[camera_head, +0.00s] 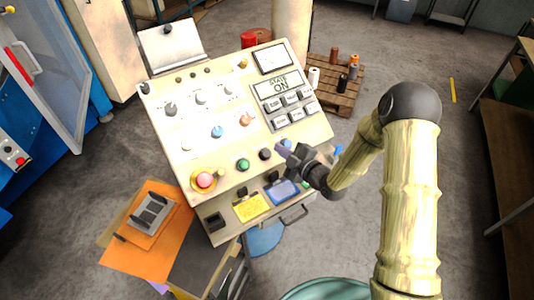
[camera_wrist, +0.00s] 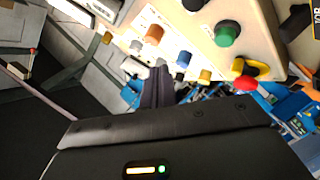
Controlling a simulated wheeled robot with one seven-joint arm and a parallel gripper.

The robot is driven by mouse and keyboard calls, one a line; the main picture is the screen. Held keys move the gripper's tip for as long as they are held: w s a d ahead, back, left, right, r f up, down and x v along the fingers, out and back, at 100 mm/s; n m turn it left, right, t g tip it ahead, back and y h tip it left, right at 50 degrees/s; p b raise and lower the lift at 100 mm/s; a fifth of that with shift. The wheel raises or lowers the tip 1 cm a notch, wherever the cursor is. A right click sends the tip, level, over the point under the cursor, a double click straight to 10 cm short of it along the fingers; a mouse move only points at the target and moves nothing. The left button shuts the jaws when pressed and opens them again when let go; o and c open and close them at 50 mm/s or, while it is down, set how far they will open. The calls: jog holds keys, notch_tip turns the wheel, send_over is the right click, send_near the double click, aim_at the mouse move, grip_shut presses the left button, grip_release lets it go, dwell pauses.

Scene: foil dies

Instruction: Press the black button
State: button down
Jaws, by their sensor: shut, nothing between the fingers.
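The black button (camera_head: 265,154) sits on the lower right of the cream control panel (camera_head: 180,130), just right of the green button (camera_head: 243,164). In the wrist view a black button (camera_wrist: 193,4) shows at the top edge, partly cut off, beside the green button (camera_wrist: 227,33). My gripper (camera_head: 281,149) is shut and empty, with its dark fingers just right of the black button in the head view. In the wrist view the closed fingers (camera_wrist: 158,86) point at the panel, below and left of the black button. I cannot tell their exact gap from the panel.
A red mushroom button (camera_head: 204,180) on a yellow base is left of the green button. Blue (camera_head: 217,131) and orange (camera_head: 247,118) knobs sit above. A display (camera_head: 279,84) and several grey keys are at the upper right. Yellow (camera_head: 251,207) and blue (camera_head: 283,191) pads lie below.

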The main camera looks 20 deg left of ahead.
aim_at(265, 151)
jog(key=a+f+b, duration=0.1)
jog(key=f, duration=0.1)
jog(key=w+a+f+b, duration=0.1)
jog(key=f, duration=0.1)
jog(key=w+a+f+b, duration=0.1)
jog(key=f, duration=0.1)
jog(key=shift+w, duration=0.15)
jog(key=shift+w+a+f+b, duration=0.4)
jog(key=shift+f+b, duration=0.1)
jog(key=shift+b, duration=0.3)
jog(key=shift+w+a+f+b, duration=0.2)
jog(key=shift+f+b, duration=0.2)
jog(key=shift+b, duration=0.3)
jog(key=shift+w+a+f+b, duration=0.1)
jog(key=shift+a+f+b, duration=0.2)
jog(key=shift+b, duration=0.35)
dwell(2.0)
jog(key=shift+d, duration=0.15)
jog(key=shift+s+d+r, duration=0.3)
jog(key=shift+d+r, duration=0.05)
jog(key=shift+r, duration=0.35)
jog(key=shift+r, duration=0.1)
